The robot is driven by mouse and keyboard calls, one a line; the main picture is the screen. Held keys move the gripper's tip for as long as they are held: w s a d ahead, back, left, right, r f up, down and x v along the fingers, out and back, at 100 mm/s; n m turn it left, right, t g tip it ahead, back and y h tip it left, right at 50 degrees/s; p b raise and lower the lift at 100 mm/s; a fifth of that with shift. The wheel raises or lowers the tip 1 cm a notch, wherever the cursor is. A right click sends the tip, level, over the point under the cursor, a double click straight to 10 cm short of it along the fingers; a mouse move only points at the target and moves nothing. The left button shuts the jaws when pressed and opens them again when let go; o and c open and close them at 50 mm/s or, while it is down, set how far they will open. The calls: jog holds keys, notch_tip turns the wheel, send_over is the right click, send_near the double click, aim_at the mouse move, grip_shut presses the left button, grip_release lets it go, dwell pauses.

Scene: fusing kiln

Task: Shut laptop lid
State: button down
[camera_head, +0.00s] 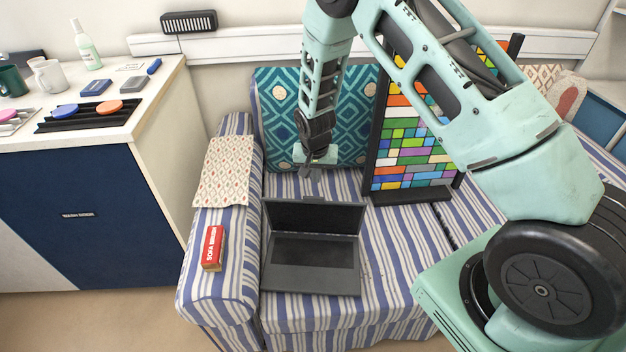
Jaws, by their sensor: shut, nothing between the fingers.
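A dark laptop (310,279) lies open on the seat of the striped sofa (420,290), its base toward the front edge. Its lid (315,217) stands raised at the back of the base, leaning away from the front. My gripper (308,172) hangs behind and above the lid's top edge, in front of the teal patterned cushion. It appears apart from the lid. The gripper is shut and empty; its fingers look small and dark in this view.
A red box (212,247) and a patterned cloth (225,170) lie on the left armrest. A colourful stained-glass panel (410,140) stands on the seat right of the laptop. A counter (150,95) with cups, a bottle and trays is at the left.

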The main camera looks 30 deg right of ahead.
jog(key=s+a+r, duration=0.3)
jog(key=s+r, duration=0.1)
jog(key=r, duration=0.4)
jog(key=shift+s+r, duration=0.15)
jog(key=shift+s, duration=0.2)
jog(key=s+a+r+n+y+p, duration=0.2)
jog(key=s+a+r+n, duration=0.4)
jog(key=s+a+r, duration=0.55)
jog(key=s+a+r+n+g, duration=0.1)
jog(key=s+r+n, duration=0.3)
jog(key=s, duration=0.5)
jog(key=s+a+r+n+p, duration=0.1)
jog(key=s+a+r+n, duration=0.2)
jog(key=s, duration=0.6)
jog(key=shift+s+a+r+n+g, duration=0.2)
jog(key=shift+s+r+n+g, duration=0.2)
jog(key=shift+r+n, duration=0.2)
jog(key=shift+w+f, duration=0.1)
